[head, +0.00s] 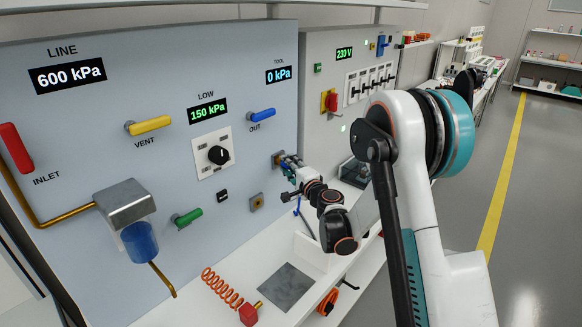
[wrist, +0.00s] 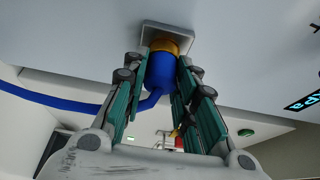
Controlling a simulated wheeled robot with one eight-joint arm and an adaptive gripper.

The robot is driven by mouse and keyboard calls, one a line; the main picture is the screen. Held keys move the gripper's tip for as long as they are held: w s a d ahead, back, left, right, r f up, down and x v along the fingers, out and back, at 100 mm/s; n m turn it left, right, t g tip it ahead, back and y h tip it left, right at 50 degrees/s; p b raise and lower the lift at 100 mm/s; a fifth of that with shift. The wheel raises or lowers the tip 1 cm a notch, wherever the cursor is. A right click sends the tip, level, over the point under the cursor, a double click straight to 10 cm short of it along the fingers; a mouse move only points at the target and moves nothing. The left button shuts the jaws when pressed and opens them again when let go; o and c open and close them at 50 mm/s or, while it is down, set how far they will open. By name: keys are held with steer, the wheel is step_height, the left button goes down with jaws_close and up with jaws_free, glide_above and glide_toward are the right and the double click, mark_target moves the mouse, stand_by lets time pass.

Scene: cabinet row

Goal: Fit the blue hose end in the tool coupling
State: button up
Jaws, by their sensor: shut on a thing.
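My gripper (head: 290,168) is at the right edge of the grey panel, below the TOOL display. In the wrist view its two green-padded fingers (wrist: 162,66) are shut on the blue hose end (wrist: 160,78), one on each side. The hose end points at the brass tool coupling (wrist: 166,46) on its square grey plate (wrist: 170,34) and meets it in the picture. I cannot tell how deep it sits. The blue hose (wrist: 60,101) runs off to the left. In the head view the coupling plate (head: 277,159) is partly hidden by my gripper.
The TOOL display (head: 278,76) reads 0 kPa and LOW (head: 207,112) reads 150 kPa. The blue OUT handle (head: 262,114) is above my gripper. A second brass fitting (head: 257,202) is below left. An orange coiled hose (head: 222,288) lies on the white bench.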

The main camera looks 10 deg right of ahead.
steer(key=o, duration=1.1)
steer(key=v, duration=1.2)
